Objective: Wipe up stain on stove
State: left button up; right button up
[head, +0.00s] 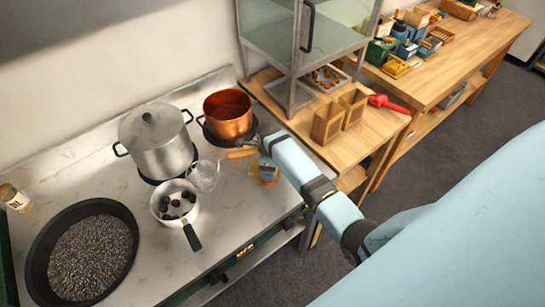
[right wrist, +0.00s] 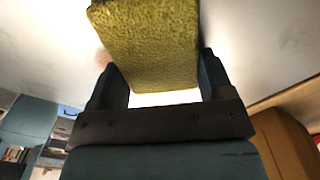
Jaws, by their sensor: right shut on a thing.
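My right gripper (right wrist: 160,72) is shut on a yellow-green sponge (right wrist: 150,35), seen between its two fingers in the right wrist view. In the head view my right gripper (head: 267,168) is low over the right end of the stove (head: 235,220), in front of the copper pot. The sponge is mostly hidden there. A faint brownish stain (right wrist: 103,60) shows on the pale surface beside the sponge in the right wrist view. I cannot tell whether the sponge touches the surface. My left gripper is not in view.
A copper pot (head: 228,115), a lidded steel pot (head: 158,145), a small white saucepan (head: 176,205) with dark chestnuts, a glass jug (head: 203,176) and a wide black pan (head: 82,250) crowd the stove. Wooden boxes (head: 327,123) stand on the right counter.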

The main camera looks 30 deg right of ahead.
aim_at(284, 186)
jog(key=shift+w+a+b, duration=0.2)
jog(key=shift+w+b, duration=0.2)
jog(key=shift+w, duration=1.6)
jog(key=shift+p, duration=0.4)
jog(key=shift+s, duration=0.15)
jog(key=shift+s+p, duration=0.35)
jog(key=shift+s, duration=0.65)
jog(key=shift+s+d, duration=0.2)
jog(key=shift+s, duration=1.2)
jog(key=shift+s+d+r, duration=0.1)
jog(key=shift+s+d, duration=0.05)
jog(key=shift+s, duration=1.3)
jog(key=shift+s+d, duration=0.1)
jog(key=shift+s, duration=1.9)
